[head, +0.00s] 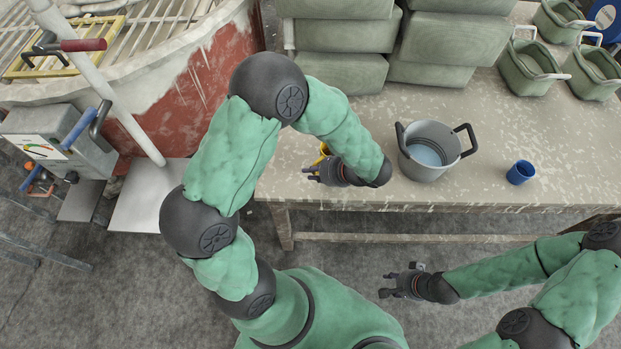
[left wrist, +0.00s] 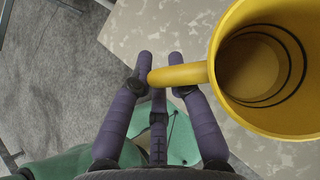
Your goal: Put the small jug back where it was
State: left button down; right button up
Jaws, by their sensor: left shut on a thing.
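The small jug is yellow, with a round open mouth and a side handle. It fills the upper right of the left wrist view (left wrist: 225,60), and its inside looks empty. In the head view only a bit of the yellow jug (head: 325,148) shows behind my left gripper (head: 310,172). That gripper is shut on the jug's handle, at the bench's front left corner; its fingers also show in the left wrist view (left wrist: 160,75). I cannot tell whether the jug touches the bench. My right gripper (head: 388,284) looks open and empty, in front of the bench.
The speckled bench (head: 575,150) carries a grey two-handled pot (head: 426,168), a blue cup (head: 520,172), stacked green-grey blocks (head: 335,70) and green tubs (head: 528,72). A red-sided vat (head: 190,95) stands left. The bench top between pot and left gripper is partly clear.

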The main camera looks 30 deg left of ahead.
pick_arm(q)
jog(key=shift+w+a+f+b, duration=0.25)
jog(key=shift+a+f, duration=0.15)
jog(key=shift+f, duration=0.15)
jog(key=shift+w+a+f+b, duration=0.2)
jog(key=shift+a+f, duration=0.15)
jog(key=shift+f, duration=0.2)
jog(key=shift+w+a+f+b, duration=0.1)
jog(key=shift+f+b, duration=0.95)
jog(key=shift+f, duration=0.55)
jog(key=shift+f, duration=0.15)
jog(key=c, duration=1.2)
grip_release()
